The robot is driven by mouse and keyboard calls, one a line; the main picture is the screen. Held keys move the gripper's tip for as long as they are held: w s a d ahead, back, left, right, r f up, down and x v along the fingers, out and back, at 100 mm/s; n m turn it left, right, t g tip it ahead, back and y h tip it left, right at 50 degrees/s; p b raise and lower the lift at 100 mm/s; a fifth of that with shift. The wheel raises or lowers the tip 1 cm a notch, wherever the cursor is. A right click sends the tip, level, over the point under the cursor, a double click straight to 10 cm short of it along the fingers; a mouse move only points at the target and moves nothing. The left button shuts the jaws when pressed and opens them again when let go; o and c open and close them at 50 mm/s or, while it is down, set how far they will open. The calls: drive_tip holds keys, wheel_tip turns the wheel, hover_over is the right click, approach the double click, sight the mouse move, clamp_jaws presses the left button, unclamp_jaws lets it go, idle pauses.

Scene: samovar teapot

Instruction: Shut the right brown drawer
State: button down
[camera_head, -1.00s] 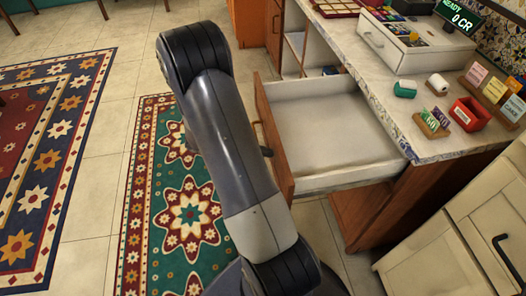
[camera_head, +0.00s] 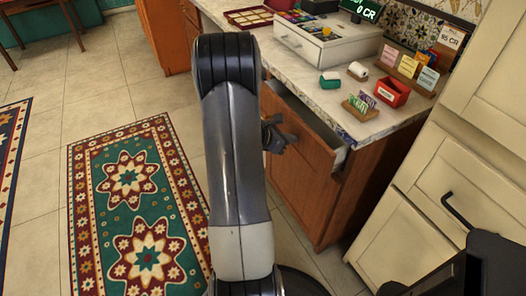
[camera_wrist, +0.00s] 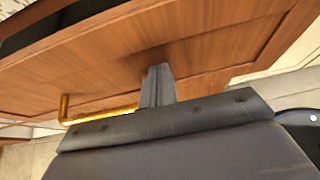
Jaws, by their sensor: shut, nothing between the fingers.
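The right brown drawer (camera_head: 312,142) is in the counter under the marble top in the head view. It stands slightly open, with a narrow dark gap above it and a strip of its pale side showing. In the wrist view its wooden front (camera_wrist: 220,50) fills the upper part, with a brass handle (camera_wrist: 64,108) at lower left. My gripper (camera_head: 274,134) is at the drawer's front, partly hidden by my arm. In the wrist view my gripper (camera_wrist: 156,75) is shut and empty, its tips at or very near the wood; contact is hard to confirm.
The marble counter (camera_head: 330,102) holds a white cash drawer box (camera_head: 315,45), a red box (camera_head: 393,93), rolls and card stands. Cream cabinets (camera_head: 425,200) stand close on the right. A patterned rug (camera_head: 135,215) and open tiled floor lie on the left.

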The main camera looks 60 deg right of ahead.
drive_tip(key=s+d, duration=0.1)
drive_tip(key=d, duration=0.1)
drive_tip(key=s+d, duration=0.1)
drive_tip(key=d, duration=0.1)
drive_tip(key=s+d, duration=0.1)
drive_tip(key=d, duration=0.1)
drive_tip(key=shift+s+d+b, duration=0.1)
drive_tip(key=shift+s+b, duration=0.2)
drive_tip(key=shift+s, duration=0.1)
drive_tip(key=shift+s+d+r, duration=0.1)
drive_tip(key=shift+d, duration=0.05)
drive_tip(key=shift+r, duration=0.1)
drive_tip(key=shift+w+a, duration=0.35)
drive_tip(key=shift+a, duration=0.05)
drive_tip(key=a+f+p+v, duration=0.1)
drive_tip(key=v, duration=1.1)
drive_tip(key=shift+w+a+f, duration=0.25)
drive_tip(key=shift+w, duration=0.15)
